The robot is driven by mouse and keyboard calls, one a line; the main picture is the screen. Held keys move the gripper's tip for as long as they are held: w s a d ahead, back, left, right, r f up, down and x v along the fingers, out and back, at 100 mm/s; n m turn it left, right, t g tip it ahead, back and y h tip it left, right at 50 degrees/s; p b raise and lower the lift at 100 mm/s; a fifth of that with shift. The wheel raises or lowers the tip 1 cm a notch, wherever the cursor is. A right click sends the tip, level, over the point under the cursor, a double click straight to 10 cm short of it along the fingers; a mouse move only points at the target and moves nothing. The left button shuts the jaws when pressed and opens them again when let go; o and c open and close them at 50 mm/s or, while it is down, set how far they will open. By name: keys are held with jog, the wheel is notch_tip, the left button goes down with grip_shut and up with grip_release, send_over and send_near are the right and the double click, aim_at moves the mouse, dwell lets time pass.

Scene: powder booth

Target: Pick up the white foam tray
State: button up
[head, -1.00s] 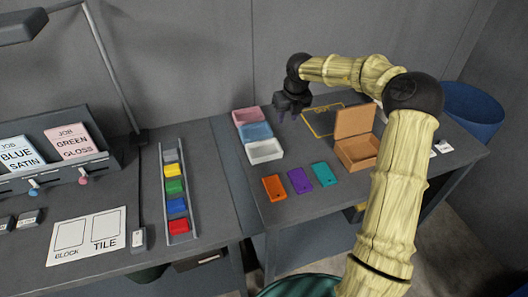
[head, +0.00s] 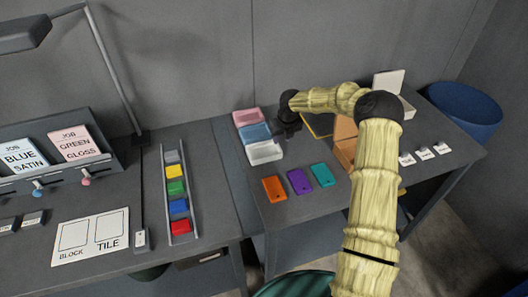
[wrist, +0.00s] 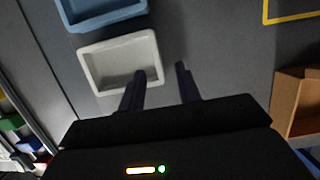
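The white foam tray (head: 264,153) is a shallow, empty, open-topped tray, nearest in a row with a blue tray (head: 255,133) and a pink tray (head: 246,117) on the right-hand table. My gripper (head: 290,131) is just right of the blue and white trays in the head view; its fingertips are hard to make out there.
Orange (head: 275,189), purple (head: 299,181) and teal (head: 321,175) tiles lie in front of the trays. A cardboard box (head: 343,150) stands to the right, partly behind my arm. A channel with coloured blocks (head: 171,158) is on the left table.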

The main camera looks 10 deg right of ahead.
aim_at(279, 146)
jog(key=shift+f, duration=0.1)
jog(key=p+x, duration=0.1)
jog(key=x, duration=0.1)
jog(key=p+x, duration=0.1)
jog(key=x, duration=0.2)
jog(key=shift+a, duration=0.2)
jog(key=shift+c, duration=0.4)
grip_shut()
